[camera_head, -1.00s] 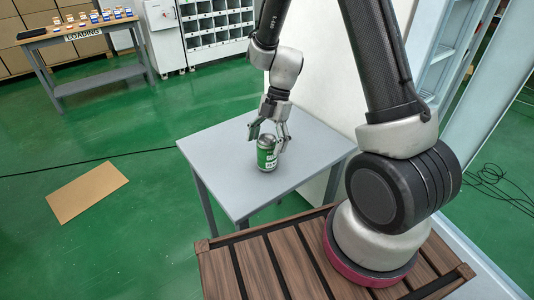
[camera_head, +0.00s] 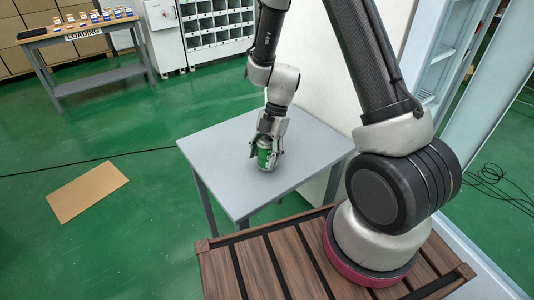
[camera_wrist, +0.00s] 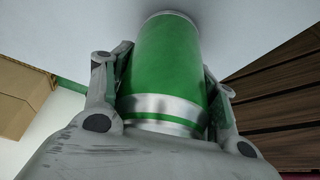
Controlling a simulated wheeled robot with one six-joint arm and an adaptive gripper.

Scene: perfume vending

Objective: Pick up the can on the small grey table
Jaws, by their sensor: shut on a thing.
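A green can with silver bands (camera_head: 264,158) stands upright on the small grey table (camera_head: 225,170). It also shows large in the wrist view (camera_wrist: 166,65), between the two fingers. My gripper (camera_head: 266,150) comes down from above and is shut on the can, one finger on each side. The can's base appears to rest on the tabletop. Much of the can's upper part is hidden by my gripper in the head view. The wrist view also shows the gripper's fingers (camera_wrist: 165,95) on both sides of the can.
A brown cardboard sheet (camera_head: 87,191) lies on the green floor at left. A loading table (camera_head: 100,78) with several small boxes stands at the back left, beside white shelving (camera_head: 218,35). A white panel (camera_head: 322,70) rises behind the grey table. The rest of the grey tabletop is clear.

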